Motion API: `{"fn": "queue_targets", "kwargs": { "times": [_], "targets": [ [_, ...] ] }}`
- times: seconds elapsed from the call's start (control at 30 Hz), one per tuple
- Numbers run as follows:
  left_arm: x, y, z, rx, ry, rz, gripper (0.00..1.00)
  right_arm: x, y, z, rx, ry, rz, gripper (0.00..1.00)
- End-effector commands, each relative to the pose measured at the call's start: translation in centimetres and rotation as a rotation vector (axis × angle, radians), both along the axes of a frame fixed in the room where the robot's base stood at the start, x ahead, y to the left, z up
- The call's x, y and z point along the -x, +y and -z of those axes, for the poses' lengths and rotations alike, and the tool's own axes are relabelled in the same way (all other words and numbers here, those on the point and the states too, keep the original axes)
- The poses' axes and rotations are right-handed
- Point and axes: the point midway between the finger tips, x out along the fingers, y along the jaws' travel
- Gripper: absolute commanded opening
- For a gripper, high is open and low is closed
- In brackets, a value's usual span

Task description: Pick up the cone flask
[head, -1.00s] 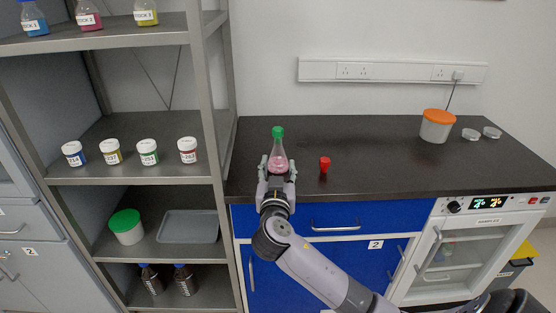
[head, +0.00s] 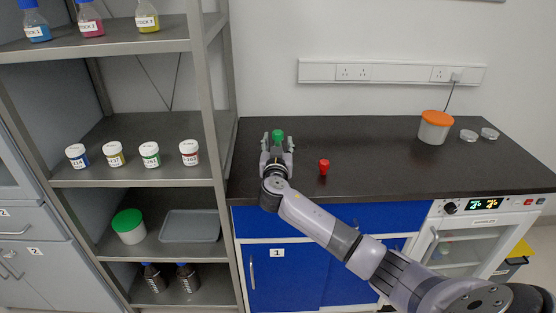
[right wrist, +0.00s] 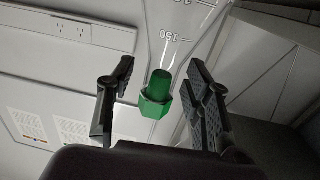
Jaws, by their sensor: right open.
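The cone flask stands on the dark bench top. In the head view only its green stopper (head: 278,135) shows; my right gripper and wrist hide its body. My right gripper (head: 277,143) is open, with one finger on each side of the stopper. In the right wrist view, the green stopper (right wrist: 157,95) lies between the two open fingers, and the clear glass of the flask (right wrist: 180,25) with its printed scale shows above it. I see gaps on both sides of the stopper. My left gripper is not in view.
A small red object (head: 324,167) stands on the bench just right of my gripper. A tub with an orange lid (head: 436,118) and two small dishes stand at the back right. A metal shelf (head: 215,120) with jars and bottles rises close on the left.

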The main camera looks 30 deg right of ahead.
Motion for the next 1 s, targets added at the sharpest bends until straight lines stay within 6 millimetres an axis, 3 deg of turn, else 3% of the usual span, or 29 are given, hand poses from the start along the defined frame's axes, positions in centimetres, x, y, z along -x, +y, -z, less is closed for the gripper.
{"fn": "queue_targets", "kwargs": {
  "times": [0.3,1.0],
  "targets": [
    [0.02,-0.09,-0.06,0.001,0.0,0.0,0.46,-0.39,-0.27,0.02,0.001,0.001,-0.001,0.47],
    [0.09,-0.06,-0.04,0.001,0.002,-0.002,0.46,-0.36,-0.26,0.03,0.001,0.001,0.0,0.0]
  ]
}}
